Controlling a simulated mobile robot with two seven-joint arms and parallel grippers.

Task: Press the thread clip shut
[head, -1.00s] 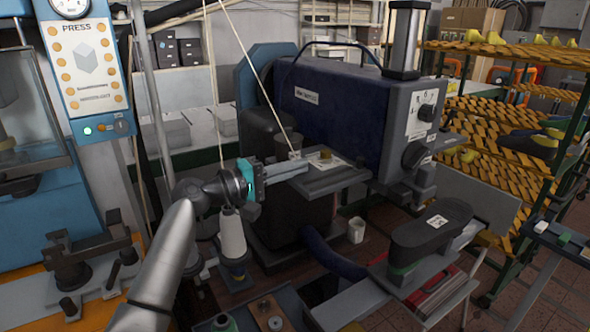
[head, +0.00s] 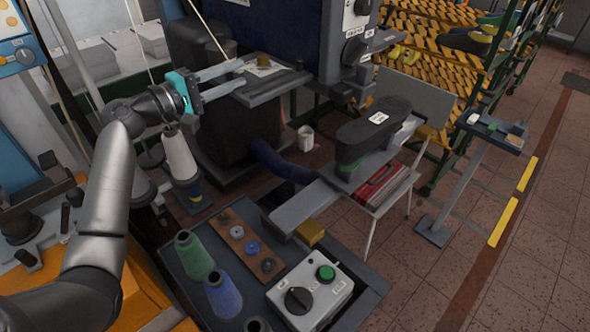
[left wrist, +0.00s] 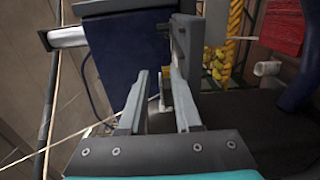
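My left gripper (head: 241,75) is open, its two long grey fingers apart and pointing right over the left side of a dark metal shelf (head: 283,86) on the blue machine. The left wrist view shows the same open fingers (left wrist: 160,100) with nothing clamped between them. A small pale and brassy piece (left wrist: 164,94) shows beyond them, in the gap. I cannot tell whether it is the thread clip. A pale thread (head: 207,28) comes down from above towards the fingers in the head view. No clip can be made out clearly. My right gripper is not in view.
A white thread cone (head: 180,155) stands just below my left wrist. A bench in front holds green (head: 193,256) and blue (head: 223,295) cones and a button box (head: 312,290).

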